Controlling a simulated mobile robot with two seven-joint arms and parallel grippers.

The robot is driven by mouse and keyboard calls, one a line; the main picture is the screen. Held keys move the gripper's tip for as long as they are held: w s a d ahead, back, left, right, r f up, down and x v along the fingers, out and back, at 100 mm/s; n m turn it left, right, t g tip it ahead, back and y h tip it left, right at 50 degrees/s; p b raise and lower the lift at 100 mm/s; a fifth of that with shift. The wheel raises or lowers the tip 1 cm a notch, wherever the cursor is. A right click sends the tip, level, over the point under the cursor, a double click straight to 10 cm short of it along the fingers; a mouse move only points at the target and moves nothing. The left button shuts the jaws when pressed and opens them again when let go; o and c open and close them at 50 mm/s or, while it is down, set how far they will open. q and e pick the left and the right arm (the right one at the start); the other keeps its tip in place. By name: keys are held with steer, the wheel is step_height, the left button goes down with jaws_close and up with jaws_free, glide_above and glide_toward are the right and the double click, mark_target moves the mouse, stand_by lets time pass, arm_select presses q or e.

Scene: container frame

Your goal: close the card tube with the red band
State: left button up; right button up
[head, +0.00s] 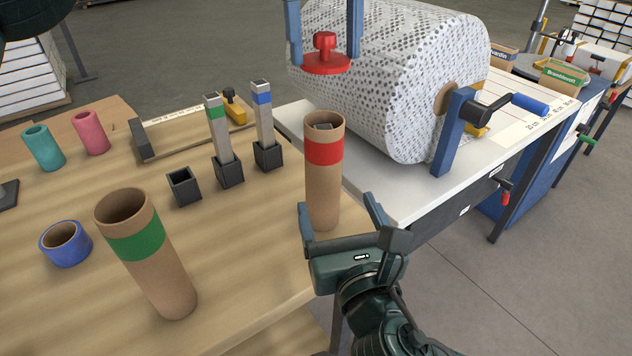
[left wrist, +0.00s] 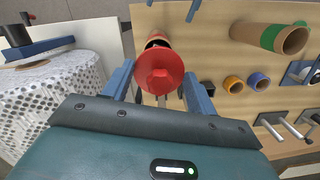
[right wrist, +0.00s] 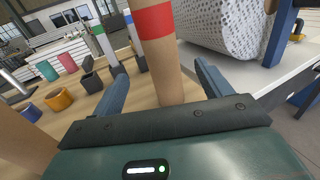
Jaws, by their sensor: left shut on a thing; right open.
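The card tube with the red band (head: 323,185) stands upright near the table's right edge, its top open with something grey inside. A red lid with a knob (head: 326,64) is held above the tube, apart from its rim. My left gripper (head: 324,56) is shut on this lid; the lid (left wrist: 158,70) also shows between its fingers in the left wrist view, partly covering the tube mouth. My right gripper (head: 340,222) is open, its fingers on either side of the tube's lower part. The tube (right wrist: 158,55) stands between them in the right wrist view.
A green-banded tube (head: 150,265) stands open at front left, near a blue ring (head: 65,243). Black square holders (head: 184,187) stand behind, two with grey sticks. A large patterned roll (head: 395,75) with a crank is close behind the red-banded tube. Teal and pink cups stand far left.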

mark_target(321, 163)
steer(key=shift+d, duration=0.1)
steer(key=x, duration=1.2)
steer(key=shift+s+f, duration=0.1)
steer(key=c, duration=1.5)
arm_select(q)
steer(key=shift+s+f, duration=0.1)
steer(key=shift+f, duration=2.35)
arm_select(e)
steer(key=shift+o, duration=0.2)
arm_select(q)
steer(key=shift+f, duration=0.9)
steer(key=shift+f, duration=0.6)
